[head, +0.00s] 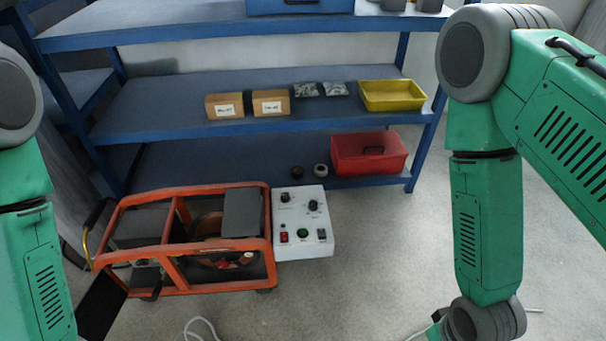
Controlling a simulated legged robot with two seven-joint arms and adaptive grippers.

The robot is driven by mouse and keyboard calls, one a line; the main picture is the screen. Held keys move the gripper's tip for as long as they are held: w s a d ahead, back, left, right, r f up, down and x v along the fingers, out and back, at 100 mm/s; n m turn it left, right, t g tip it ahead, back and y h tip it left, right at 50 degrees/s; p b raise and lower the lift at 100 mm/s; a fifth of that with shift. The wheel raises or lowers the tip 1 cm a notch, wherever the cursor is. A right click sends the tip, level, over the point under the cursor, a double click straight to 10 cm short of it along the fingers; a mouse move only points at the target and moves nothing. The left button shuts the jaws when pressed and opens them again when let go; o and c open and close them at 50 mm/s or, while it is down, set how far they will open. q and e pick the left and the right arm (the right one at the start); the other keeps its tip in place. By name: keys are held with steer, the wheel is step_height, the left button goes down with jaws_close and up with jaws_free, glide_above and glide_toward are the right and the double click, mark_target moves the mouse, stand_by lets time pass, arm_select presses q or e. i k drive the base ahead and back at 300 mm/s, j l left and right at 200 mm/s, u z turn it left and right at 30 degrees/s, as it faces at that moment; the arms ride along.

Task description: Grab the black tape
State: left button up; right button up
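A small dark roll that looks like the black tape (297,171) rests on the lowest shelf, near its front edge. A second roll with a paler side (321,170) sits just to its right. Both are small in the head view, so details are hard to make out. My two green arms come in from the left and right sides, both well apart from the rolls. Neither gripper's fingers can be made out; the arms run down toward the bottom of the picture.
A blue shelf unit (245,97) holds cardboard boxes (225,106), a yellow bin (392,95) and, low down, a red box (369,153) right of the rolls. An orange-framed machine (180,235) and white control box (303,222) stand in front. Floor right of the control box is clear.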

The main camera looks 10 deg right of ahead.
mark_target(297, 169)
steer(key=i+l, duration=0.35)
steer(key=l, duration=0.15)
steer(key=i+l+z, duration=0.1)
steer(key=i+l, duration=0.25)
steer(key=l, duration=0.2)
steer(key=i+l+z, duration=0.1)
steer(key=i+l, duration=0.5)
steer(key=i, duration=0.2)
steer(key=i+l+z, duration=0.1)
steer(key=i, duration=0.3)
steer(key=i+l, duration=0.25)
steer(key=i, duration=0.15)
